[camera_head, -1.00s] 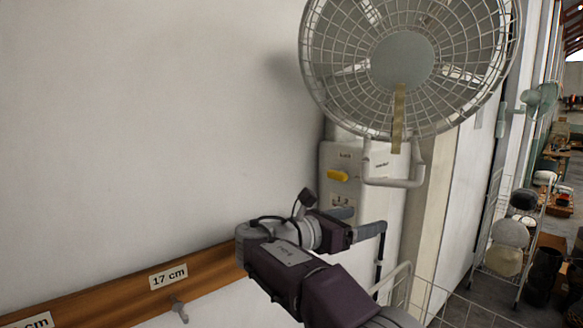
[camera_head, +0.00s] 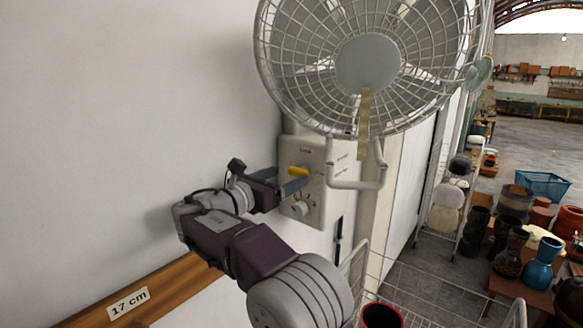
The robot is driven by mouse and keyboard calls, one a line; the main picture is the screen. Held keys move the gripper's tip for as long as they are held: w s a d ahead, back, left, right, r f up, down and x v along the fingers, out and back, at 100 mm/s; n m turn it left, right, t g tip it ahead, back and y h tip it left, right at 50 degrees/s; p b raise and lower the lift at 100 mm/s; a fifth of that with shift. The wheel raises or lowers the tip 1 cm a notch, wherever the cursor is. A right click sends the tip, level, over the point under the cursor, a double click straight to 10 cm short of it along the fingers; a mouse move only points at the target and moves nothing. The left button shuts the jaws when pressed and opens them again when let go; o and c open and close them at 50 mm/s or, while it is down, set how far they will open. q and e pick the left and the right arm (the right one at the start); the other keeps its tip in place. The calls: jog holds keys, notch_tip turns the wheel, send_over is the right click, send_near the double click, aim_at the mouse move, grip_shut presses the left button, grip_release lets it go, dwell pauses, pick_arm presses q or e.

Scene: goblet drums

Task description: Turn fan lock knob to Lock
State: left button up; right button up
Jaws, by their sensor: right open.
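The wall fan (camera_head: 366,62) with its round wire guard hangs at the top centre. Its control box (camera_head: 303,149) is on the wall below. A yellow lock knob (camera_head: 298,171) sticks out of the box, lying roughly level, under a small label that seems to read "Lock". A round pale knob (camera_head: 300,208) sits lower on the box. I cannot tell whether a finger touches the knob. My left gripper is not in view.
A white bent tube (camera_head: 358,184) hangs under the fan, right of the box. A wooden rail (camera_head: 150,290) with a "17 cm" label runs along the wall at lower left. A wire rack stands below right. Pots and a blue basket (camera_head: 543,184) fill the right side.

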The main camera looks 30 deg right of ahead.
aim_at(296, 173)
jog(key=x, duration=0.2)
jog(key=shift+w+d+r+p, duration=0.1)
jog(key=shift+d+p, duration=0.25)
jog(key=shift+p, duration=0.05)
jog(key=shift+d, duration=0.35)
jog(key=shift+s, duration=0.55)
jog(key=shift+w+a, duration=0.15)
jog(key=shift+w, duration=0.2)
jog(key=c, duration=1.1)
jog(key=shift+s, duration=0.1)
jog(key=shift+c, duration=1.4)
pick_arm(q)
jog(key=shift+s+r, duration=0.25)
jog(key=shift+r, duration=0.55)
